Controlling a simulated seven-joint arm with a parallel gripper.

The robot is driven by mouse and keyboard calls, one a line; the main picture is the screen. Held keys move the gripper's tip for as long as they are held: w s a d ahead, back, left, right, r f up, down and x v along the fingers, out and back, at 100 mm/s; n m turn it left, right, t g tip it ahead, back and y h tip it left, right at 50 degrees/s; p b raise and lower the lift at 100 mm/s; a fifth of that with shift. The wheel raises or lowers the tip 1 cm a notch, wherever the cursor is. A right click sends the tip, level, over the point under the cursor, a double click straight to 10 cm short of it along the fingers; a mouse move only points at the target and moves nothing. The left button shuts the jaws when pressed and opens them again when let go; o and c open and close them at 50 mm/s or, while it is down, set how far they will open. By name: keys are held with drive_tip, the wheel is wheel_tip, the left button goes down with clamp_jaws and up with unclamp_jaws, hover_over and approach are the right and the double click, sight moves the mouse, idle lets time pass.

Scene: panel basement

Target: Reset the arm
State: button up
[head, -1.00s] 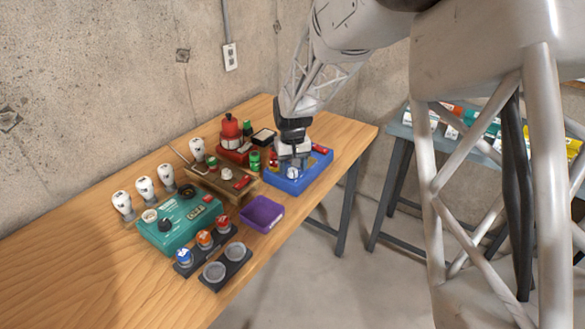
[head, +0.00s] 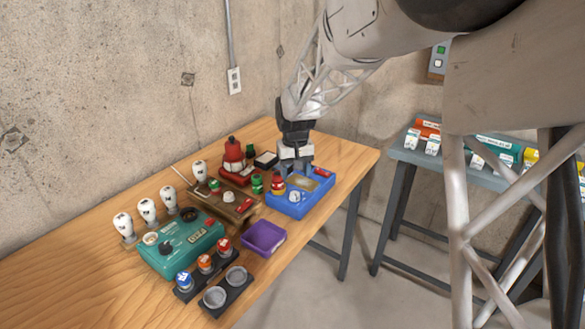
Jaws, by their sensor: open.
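My gripper (head: 297,168) is at the end of my arm, low over the back part of the blue tray (head: 290,211). Its jaws point down and are open. The fingertips are small in the picture, and I see nothing held between them. In the tray, a red and dark piece (head: 278,184) stands at the left, a white knob-like piece (head: 294,196) is at the front, and a red piece (head: 322,172) lies at the back right. My gripper hides part of the tray's back edge.
Left of the tray are a brown wooden rack (head: 232,210), a red lantern-like object (head: 233,153) and a green cylinder (head: 257,184). Nearer stand a teal box (head: 180,243), a purple bin (head: 263,238) and several white bulbs (head: 147,211). A grey side table (head: 445,163) is at right.

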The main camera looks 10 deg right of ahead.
drive_tip(key=shift+s+r, duration=0.1)
drive_tip(key=s+d+r, duration=0.2)
drive_tip(key=s+r, duration=0.5)
drive_tip(key=s, duration=0.3)
drive_tip(key=s+d+r+t, duration=0.1)
drive_tip(key=s, duration=1.3)
drive_tip(key=s+d+r+m+t, duration=0.1)
drive_tip(key=s+r, duration=0.1)
drive_tip(key=s, duration=1.3)
drive_tip(key=shift+d+t, duration=0.25)
drive_tip(key=shift+t, duration=0.05)
